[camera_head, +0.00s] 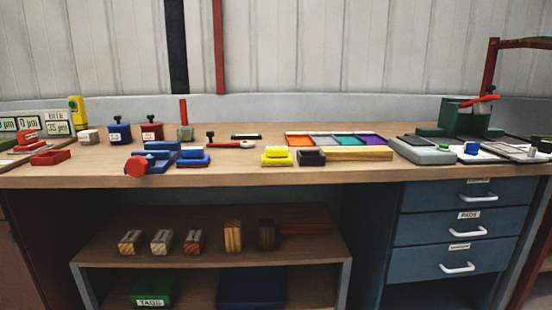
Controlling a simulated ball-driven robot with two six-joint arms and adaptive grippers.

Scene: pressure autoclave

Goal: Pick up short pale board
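A pale wooden board (358,154) lies flat on the workbench top (230,165), right of centre. It lies along the front of a tray with several coloured compartments (287,139), and a dark block (311,157) is at its left end. On the shelf below, a short light-brown wooden piece (233,236) stands upright beside a darker one (267,235). I cannot tell for sure which wooden piece is the short pale board. Neither of my grippers is in view.
A yellow block (276,157) and a blue vise with a red knob (153,158) stand left of the board. A grey box (422,151) is close on its right. Blue drawers (464,225) are below right. The bench front near the board is clear.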

